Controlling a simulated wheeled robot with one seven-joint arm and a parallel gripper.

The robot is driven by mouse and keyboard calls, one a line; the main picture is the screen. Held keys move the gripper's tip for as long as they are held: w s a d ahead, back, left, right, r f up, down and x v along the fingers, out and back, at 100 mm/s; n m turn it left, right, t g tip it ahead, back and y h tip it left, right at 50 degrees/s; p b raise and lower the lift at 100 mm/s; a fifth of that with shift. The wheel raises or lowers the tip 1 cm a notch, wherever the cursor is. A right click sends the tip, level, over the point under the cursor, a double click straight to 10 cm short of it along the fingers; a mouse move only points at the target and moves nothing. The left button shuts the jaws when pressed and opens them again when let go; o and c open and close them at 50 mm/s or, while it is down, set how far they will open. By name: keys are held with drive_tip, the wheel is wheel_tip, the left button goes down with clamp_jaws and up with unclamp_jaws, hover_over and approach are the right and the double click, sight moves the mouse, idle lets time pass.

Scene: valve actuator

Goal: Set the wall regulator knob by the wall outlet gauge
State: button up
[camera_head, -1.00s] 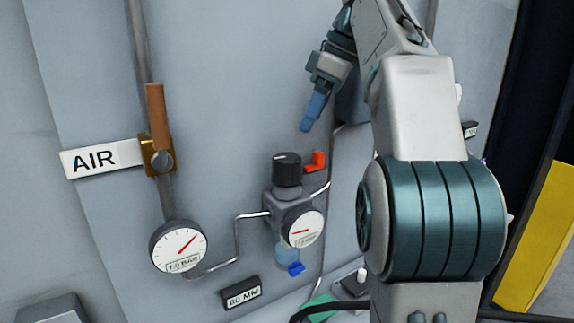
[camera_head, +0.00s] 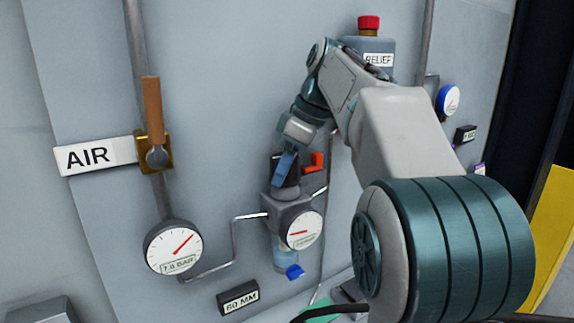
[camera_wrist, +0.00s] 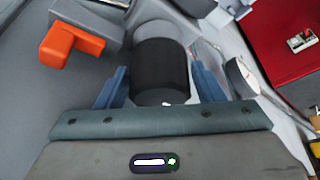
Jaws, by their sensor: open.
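The regulator knob (camera_wrist: 160,62) is a black ribbed cylinder on top of the grey wall regulator body (camera_head: 288,212). In the wrist view it stands between the two blue fingers of my gripper (camera_wrist: 160,88), which are open with small gaps visible beside it. In the head view my gripper (camera_head: 286,168) hides most of the knob. The outlet gauge (camera_head: 304,230) is a white dial on the regulator's front with a red needle pointing left; its lettering is too small to read. The gauge's edge also shows in the wrist view (camera_wrist: 241,78).
A red-orange lever (camera_wrist: 70,44) sits close beside the knob. An AIR valve with an orange handle (camera_head: 154,110) and a supply gauge (camera_head: 173,246) stand to the left. A blue drain tab (camera_head: 295,272) hangs below. A red-topped RELIEF unit (camera_head: 372,50) is above right.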

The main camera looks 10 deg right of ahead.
drive_tip(key=c, duration=0.7)
drive_tip(key=shift+m, duration=0.4)
drive_tip(key=m+t, duration=0.1)
drive_tip(key=m, duration=0.2)
drive_tip(key=shift+s+a+h, duration=0.1)
drive_tip(key=shift+h, duration=0.3)
drive_tip(key=m, duration=0.2)
drive_tip(key=m+t+h, duration=0.1)
drive_tip(key=m, duration=0.1)
drive_tip(key=shift+r+h, duration=0.1)
drive_tip(key=shift+h, duration=0.2)
drive_tip(key=m+h, duration=0.1)
drive_tip(key=m, duration=0.4)
drive_tip(key=shift+a+h, duration=0.15)
drive_tip(key=shift+h, duration=0.25)
drive_tip(key=m+h+p, duration=0.1)
drive_tip(key=m, duration=0.3)
drive_tip(key=shift+h, duration=0.3)
drive_tip(key=shift+m, duration=0.3)
